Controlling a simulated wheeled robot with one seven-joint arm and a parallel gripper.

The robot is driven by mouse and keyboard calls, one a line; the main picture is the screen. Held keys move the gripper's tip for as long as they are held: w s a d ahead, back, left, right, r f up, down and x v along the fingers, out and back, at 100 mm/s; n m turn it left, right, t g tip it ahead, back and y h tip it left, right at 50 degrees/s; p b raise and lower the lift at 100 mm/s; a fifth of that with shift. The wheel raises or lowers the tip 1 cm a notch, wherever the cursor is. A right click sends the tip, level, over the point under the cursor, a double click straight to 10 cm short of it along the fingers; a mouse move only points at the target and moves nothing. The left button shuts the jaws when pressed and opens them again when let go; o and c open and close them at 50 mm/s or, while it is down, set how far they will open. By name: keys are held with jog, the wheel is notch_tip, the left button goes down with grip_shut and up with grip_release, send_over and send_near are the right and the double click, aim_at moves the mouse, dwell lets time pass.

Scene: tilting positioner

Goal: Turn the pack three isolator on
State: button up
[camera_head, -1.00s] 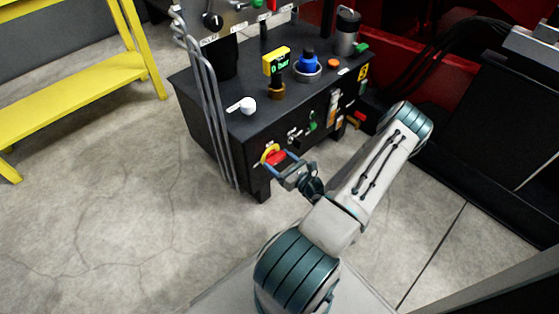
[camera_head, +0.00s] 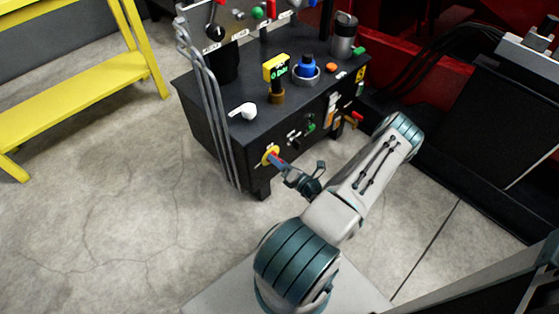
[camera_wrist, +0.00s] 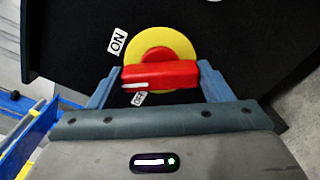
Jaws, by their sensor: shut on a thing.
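The isolator is a red handle (camera_wrist: 160,74) on a round yellow plate (camera_wrist: 176,38), low on the front of the dark cabinet. In the head view its yellow plate (camera_head: 266,158) shows beside my gripper (camera_head: 275,160). My gripper (camera_wrist: 160,84) is shut on the red handle, with one blue finger at each end of it. A white mark shows at the handle's left end in the wrist view. An ON label (camera_wrist: 118,41) lies up and left of the plate. A second label (camera_wrist: 138,98), apparently OFF, is partly hidden below the handle.
The cabinet top (camera_head: 240,128) carries a yellow gauge reading 0 bar (camera_head: 277,68), a blue knob (camera_head: 307,70) and a white part (camera_head: 244,111). Grey pipes (camera_head: 213,115) run down its left side. A yellow shelf (camera_head: 80,90) stands left. Floor in front is clear.

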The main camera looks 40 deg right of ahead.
jog(key=m+p, duration=0.1)
jog(key=m, duration=0.5)
jog(key=shift+m, duration=0.4)
jog(key=shift+f, duration=0.1)
dwell(0.3)
jog(key=o, duration=1)
jog(key=shift+s, duration=0.1)
jog(key=s+p, duration=0.1)
jog(key=s, duration=0.8)
jog(key=s+d+p, duration=0.1)
jog(key=s, duration=0.3)
jog(key=shift+s+p, duration=0.35)
jog(key=shift+w, duration=0.1)
